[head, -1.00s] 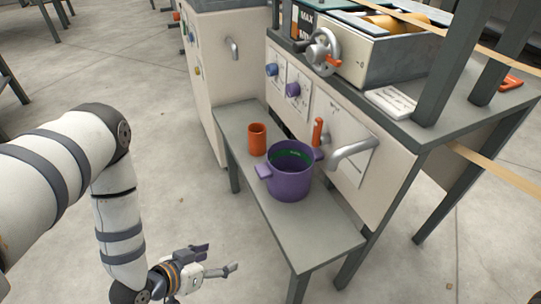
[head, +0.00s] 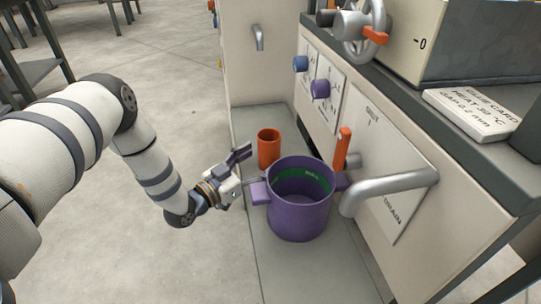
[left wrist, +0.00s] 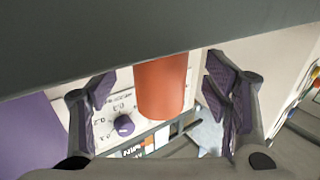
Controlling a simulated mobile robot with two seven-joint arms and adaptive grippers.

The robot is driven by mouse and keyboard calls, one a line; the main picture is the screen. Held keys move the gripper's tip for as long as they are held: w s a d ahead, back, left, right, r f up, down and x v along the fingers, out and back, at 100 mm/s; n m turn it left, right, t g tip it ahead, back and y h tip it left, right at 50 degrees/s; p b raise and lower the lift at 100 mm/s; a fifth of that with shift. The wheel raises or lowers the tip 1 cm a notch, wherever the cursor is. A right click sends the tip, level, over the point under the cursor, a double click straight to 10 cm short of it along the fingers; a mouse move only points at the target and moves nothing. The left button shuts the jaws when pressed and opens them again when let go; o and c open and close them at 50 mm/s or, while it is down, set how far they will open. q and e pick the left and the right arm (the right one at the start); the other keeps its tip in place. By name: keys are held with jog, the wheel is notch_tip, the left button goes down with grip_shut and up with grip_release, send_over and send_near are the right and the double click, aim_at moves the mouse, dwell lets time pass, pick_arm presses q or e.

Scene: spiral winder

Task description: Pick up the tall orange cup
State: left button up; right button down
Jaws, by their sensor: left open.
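The tall orange cup (head: 269,149) stands upright on the grey bench, behind the purple pot. My left gripper (head: 246,168) is open and empty, just left of the cup and close to the pot's left handle. In the left wrist view, which looks upside down, the cup (left wrist: 160,86) appears between the two spread dark fingers (left wrist: 159,92), with a gap on both sides. Contact between fingers and cup does not show. My right gripper is not in view.
The purple pot (head: 299,215) with side handles stands on the grey bench (head: 262,268) right in front of the cup. A machine panel with knobs (head: 320,89), an orange lever (head: 343,149) and a grey drain pipe (head: 392,186) borders the bench on the right. Open floor lies left.

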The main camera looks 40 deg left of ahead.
pick_arm(q)
jog(key=shift+w+d+f, duration=0.1)
jog(key=shift+w+f, duration=0.1)
jog(key=shift+w, duration=0.55)
jog(key=shift+w+r, duration=0.1)
jog(key=shift+w, duration=0.2)
jog(key=c, duration=1.4)
jog(key=shift+o, duration=0.2)
